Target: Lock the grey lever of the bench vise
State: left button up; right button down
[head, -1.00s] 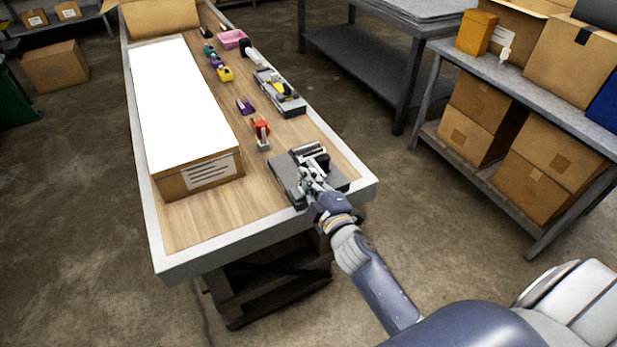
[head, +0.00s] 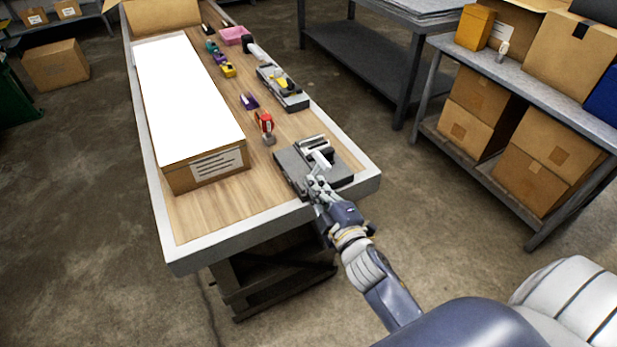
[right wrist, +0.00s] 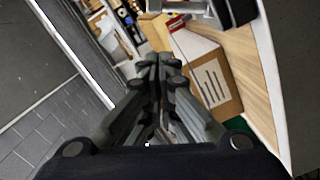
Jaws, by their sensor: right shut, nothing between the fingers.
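The bench vise (head: 296,166) is a dark grey block with black jaws on the near right corner of the workbench. Its light grey lever (head: 321,159) shows on top, slanting up beside the jaws. My right gripper (head: 314,181) is at the vise's near edge, just on the near side of the lever, and its fingers are shut with nothing between them. I cannot tell whether the fingertips touch the vise or lever. The right wrist view shows the closed fingers (right wrist: 158,62) pointing ahead. My left gripper is not in view.
The wooden workbench (head: 205,215) has a pale rim. A long white-topped box (head: 187,100) fills its left side. A red tool (head: 265,122), a purple item (head: 249,101) and a grey tray (head: 284,92) lie beyond the vise. Shelves with cartons (head: 548,145) stand right.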

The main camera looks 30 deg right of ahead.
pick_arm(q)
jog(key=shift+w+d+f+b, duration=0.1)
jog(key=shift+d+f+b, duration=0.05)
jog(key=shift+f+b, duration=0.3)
pick_arm(e)
jog(key=shift+s+a+r, duration=0.15)
jog(key=shift+s+a, duration=0.05)
jog(key=shift+s, duration=0.85)
jog(key=shift+s+a+r, duration=0.1)
jog(key=shift+s+a, duration=0.1)
jog(key=shift+s, duration=0.8)
